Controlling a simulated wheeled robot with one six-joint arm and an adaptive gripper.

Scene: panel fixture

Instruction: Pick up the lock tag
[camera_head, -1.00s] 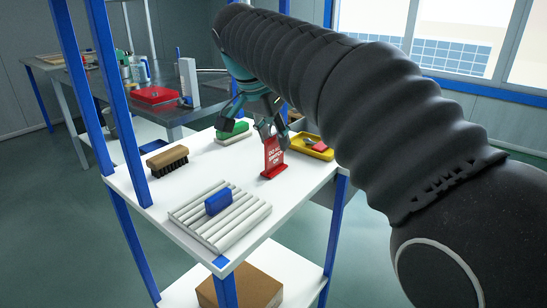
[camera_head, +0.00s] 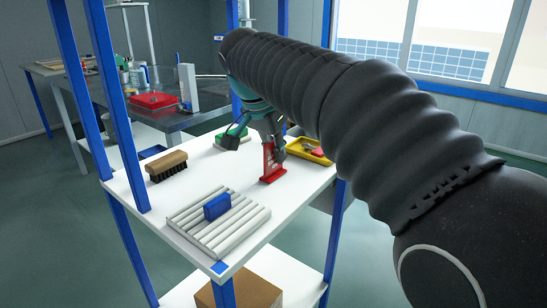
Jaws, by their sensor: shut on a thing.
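The red lock tag (camera_head: 268,162) with white lettering stands upright in a red base (camera_head: 272,177) on the white shelf top (camera_head: 160,208). My gripper (camera_head: 273,146) is over the tag from above and is shut on its upper part. The fingers hide some of the tag's top and lettering. The tag's foot still appears to be at the red base on the shelf.
A ribbed grey rack (camera_head: 240,228) with a blue block (camera_head: 217,206) lies in front. A brush (camera_head: 167,165) lies at the left, a green-topped block (camera_head: 232,138) behind, and a yellow tray (camera_head: 309,150) at the right. Blue posts (camera_head: 128,140) rise at the left.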

